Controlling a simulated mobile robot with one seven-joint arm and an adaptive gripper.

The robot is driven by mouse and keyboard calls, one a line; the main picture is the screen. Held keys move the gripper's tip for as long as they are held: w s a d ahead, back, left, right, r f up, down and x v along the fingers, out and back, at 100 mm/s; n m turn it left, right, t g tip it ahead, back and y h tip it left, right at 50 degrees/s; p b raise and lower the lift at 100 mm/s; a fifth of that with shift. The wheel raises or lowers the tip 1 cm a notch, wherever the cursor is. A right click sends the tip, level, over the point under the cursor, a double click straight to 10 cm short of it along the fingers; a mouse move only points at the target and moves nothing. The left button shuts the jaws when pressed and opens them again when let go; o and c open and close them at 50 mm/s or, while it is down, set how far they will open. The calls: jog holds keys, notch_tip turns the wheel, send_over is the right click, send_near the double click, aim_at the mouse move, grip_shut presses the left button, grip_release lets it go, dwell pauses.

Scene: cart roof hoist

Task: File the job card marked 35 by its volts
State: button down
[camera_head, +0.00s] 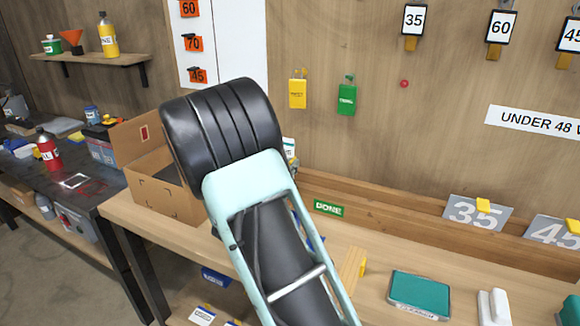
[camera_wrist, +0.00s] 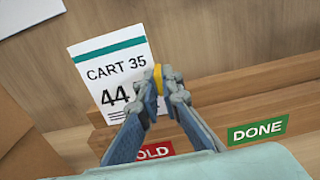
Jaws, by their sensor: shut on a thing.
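The job card (camera_wrist: 112,72) in the wrist view is white with a green stripe and reads "CART 35" and "44"; the rest of that line is hidden by my finger. My gripper (camera_wrist: 160,82) is shut on the card's yellow tab at its right edge. The card is upright, slightly tilted, in front of the wooden rail; I cannot tell whether it touches it. In the head view my arm hides the gripper and most of the card. A white sign (camera_head: 535,122) on the wall at right reads "UNDER 48", cut off by the frame edge.
A red label (camera_wrist: 153,152), partly hidden and ending in "OLD", and a green "DONE" label (camera_wrist: 257,130) are on the rail. Grey plates marked 35 (camera_head: 478,213) and 45 (camera_head: 555,232) stand right. A cardboard box (camera_head: 165,190) is left. A teal case (camera_head: 419,291) lies on the bench.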

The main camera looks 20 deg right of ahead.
jog(key=shift+f+b, duration=0.75)
jog(key=shift+f, duration=0.25)
jog(key=c, duration=2)
grip_release()
jog(key=shift+c, duration=0.2)
jog(key=shift+o, duration=0.4)
jog(key=o, duration=0.4)
jog(key=shift+p+v, duration=0.35)
jog(key=shift+v, duration=3.15)
